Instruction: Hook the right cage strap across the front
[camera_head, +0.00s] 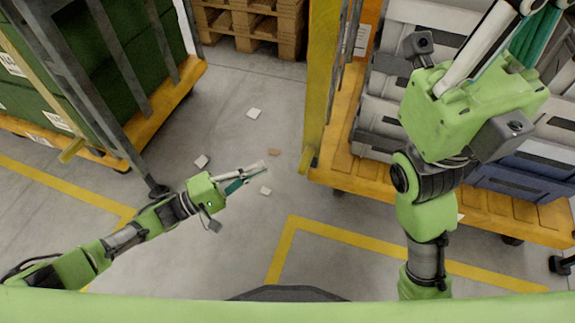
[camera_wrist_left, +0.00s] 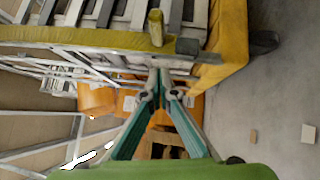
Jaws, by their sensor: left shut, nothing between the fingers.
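The right cage (camera_head: 340,175) has an orange base and a yellow upright post (camera_head: 322,75) at its left end, and carries stacked grey and blue crates (camera_head: 395,100). I cannot make out its strap in either view. My left gripper (camera_head: 264,166) is shut and empty, over the open floor left of this cage and apart from it. In the left wrist view its teal fingers (camera_wrist_left: 155,80) meet in front of a cage's orange edge (camera_wrist_left: 232,40) and grey bars. My right gripper (camera_head: 515,35) is over the crates at the upper right; its fingertips are outside the picture.
Another cage (camera_head: 160,115) with dark green crates (camera_head: 70,70) and metal bars stands at the left. Wooden pallets (camera_head: 250,22) are at the back. Small pale scraps (camera_head: 254,113) lie on the grey floor between the cages. Yellow lines (camera_head: 330,230) mark the floor in front.

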